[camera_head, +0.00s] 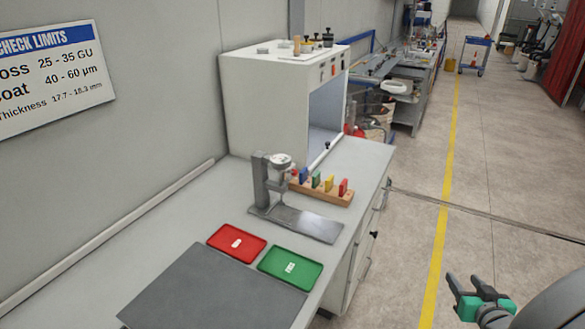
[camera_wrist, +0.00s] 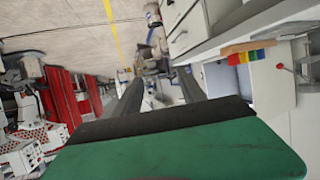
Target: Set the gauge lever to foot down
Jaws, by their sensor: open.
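The gauge (camera_head: 262,185) is a grey metal stand with an upright post, an overhanging head with a round pale dial, and a flat base plate. It stands on the bench. Its lever is too small to tell clearly in the head view. In the wrist view a thin rod with a red ball knob (camera_wrist: 279,66) shows at the right; I cannot tell whether it belongs to the gauge. My gripper (camera_head: 465,283) is over the floor at the lower right, well apart from the bench and gauge. Its dark fingers, also in the wrist view (camera_wrist: 160,95), are apart and empty.
A wooden rack (camera_head: 322,190) with coloured plates stands right behind the gauge. A red tray (camera_head: 222,250), a green tray (camera_head: 275,274) and a dark mat (camera_head: 205,295) lie in front. A white cabinet (camera_head: 262,105) stands behind. The floor right of the bench is clear.

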